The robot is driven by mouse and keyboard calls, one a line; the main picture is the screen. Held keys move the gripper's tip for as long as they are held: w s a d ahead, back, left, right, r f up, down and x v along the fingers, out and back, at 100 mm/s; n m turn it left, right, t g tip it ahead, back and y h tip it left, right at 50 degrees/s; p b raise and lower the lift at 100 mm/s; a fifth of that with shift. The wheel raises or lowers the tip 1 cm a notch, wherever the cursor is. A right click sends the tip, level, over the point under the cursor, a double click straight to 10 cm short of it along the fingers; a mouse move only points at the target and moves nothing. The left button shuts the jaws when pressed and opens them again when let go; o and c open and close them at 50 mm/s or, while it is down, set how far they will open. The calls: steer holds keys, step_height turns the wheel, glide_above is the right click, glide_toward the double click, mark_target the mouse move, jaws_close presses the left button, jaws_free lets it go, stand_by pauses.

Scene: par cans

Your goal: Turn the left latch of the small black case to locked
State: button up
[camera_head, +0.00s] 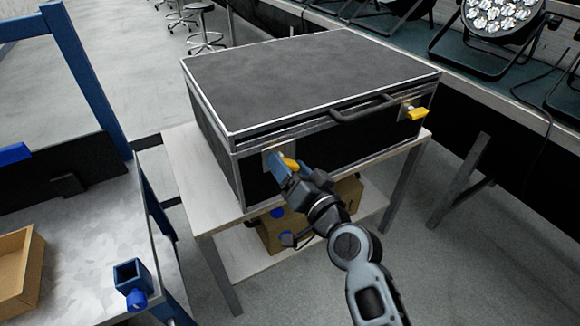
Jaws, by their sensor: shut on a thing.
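The small black case (310,78) stands shut on a light table, with metal edging and a dark handle (362,108) on its front. The left latch (290,162) has a yellow lever on a metal plate at the front left of the case. My gripper (282,167) is at this latch, shut on its yellow lever, and hides part of it. The lever's exact angle is hard to tell. The right latch (416,113) shows its yellow lever sticking out to the right, with nothing touching it.
The case's table (188,170) has a lower shelf with a cardboard box (282,235). A workbench (100,210) with an open box (18,270) and a blue holder (131,277) stands at left. Par cans (500,18) sit on a dark bench at right. Stools (203,30) stand behind.

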steer(key=m+p, duration=0.1)
steer(key=m, duration=0.4)
steer(key=shift+m, duration=0.3)
steer(key=shift+d+m+p, duration=0.1)
steer(key=shift+m+p, duration=0.45)
steer(key=shift+m, duration=1.75)
steer(key=o, duration=1)
steer(key=shift+o, duration=0.2)
steer(key=v, duration=0.7)
steer(key=shift+s+d, duration=0.2)
steer(key=shift+s, duration=0.1)
